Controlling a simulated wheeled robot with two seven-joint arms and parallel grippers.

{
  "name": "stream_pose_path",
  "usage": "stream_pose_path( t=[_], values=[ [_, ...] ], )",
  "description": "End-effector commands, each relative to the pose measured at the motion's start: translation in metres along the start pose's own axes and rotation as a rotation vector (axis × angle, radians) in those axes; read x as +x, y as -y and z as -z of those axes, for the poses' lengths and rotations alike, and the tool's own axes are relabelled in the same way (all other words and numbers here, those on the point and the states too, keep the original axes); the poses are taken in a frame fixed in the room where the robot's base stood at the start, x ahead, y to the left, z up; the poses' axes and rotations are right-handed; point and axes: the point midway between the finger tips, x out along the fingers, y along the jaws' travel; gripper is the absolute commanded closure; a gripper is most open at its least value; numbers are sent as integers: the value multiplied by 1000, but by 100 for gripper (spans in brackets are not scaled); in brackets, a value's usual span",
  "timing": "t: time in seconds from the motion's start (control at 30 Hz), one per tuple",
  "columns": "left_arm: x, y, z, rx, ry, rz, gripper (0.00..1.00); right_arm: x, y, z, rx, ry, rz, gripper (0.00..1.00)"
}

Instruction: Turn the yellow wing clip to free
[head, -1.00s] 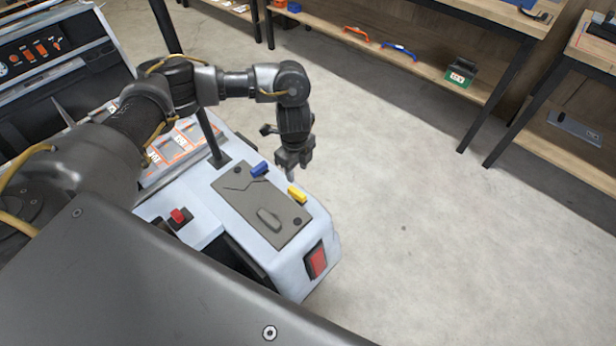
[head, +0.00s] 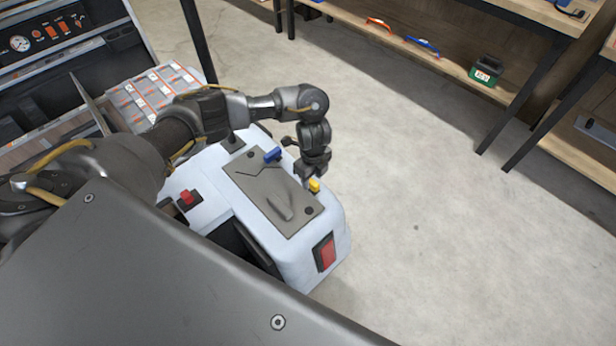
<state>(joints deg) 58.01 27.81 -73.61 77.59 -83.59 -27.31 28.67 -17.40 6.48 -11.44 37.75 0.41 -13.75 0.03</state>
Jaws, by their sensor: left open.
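The yellow wing clip (head: 314,185) sits at the right edge of the grey panel (head: 268,190) on top of the white cart (head: 325,222). A blue wing clip (head: 272,155) sits at the panel's far edge. My left gripper (head: 309,181) points down at the yellow clip, with its fingertips right beside or over it. It is open. The gripper hides part of the clip, and I cannot tell whether they touch. My right gripper is not in view.
A red button (head: 187,198) stands on the cart left of the panel, and a red lamp (head: 325,252) is at its near corner. A dark post (head: 197,42) rises behind. Wooden shelves (head: 450,67) line the back. The floor at right is clear.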

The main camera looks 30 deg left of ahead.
Motion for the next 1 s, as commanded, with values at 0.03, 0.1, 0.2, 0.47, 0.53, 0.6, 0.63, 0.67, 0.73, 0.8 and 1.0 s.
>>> stream_pose_path(
  t=[0.03, 0.1, 0.2, 0.47, 0.53, 0.6, 0.63, 0.67, 0.73, 0.8, 1.0],
  values=[
    [1, 0, 0, 0, 0, -1, 58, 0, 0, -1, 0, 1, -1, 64],
    [1, 0, 0, 0, 0, -1, 58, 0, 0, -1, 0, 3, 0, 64],
    [1, -1, 0, 0, 0, -1, 58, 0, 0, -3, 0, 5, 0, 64],
    [1, 0, 0, -1, 0, 0, 87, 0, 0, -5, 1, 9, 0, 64],
    [0, 0, 0, -1, 0, 1, 96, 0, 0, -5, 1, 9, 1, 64],
    [0, 0, 0, -2, 0, 2, 100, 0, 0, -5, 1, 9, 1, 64],
    [0, 1, 0, -2, 0, 3, 100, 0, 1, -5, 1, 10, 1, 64],
    [0, 1, 0, -3, 0, 3, 100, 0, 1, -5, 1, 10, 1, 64],
    [0, 1, 0, -1, 0, 4, 100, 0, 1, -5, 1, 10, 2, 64],
    [-1, 2, 0, 16, -1, 5, 100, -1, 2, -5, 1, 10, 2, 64],
    [-1, 3, 0, 79, -1, 8, 100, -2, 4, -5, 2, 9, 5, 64]
  ],
)
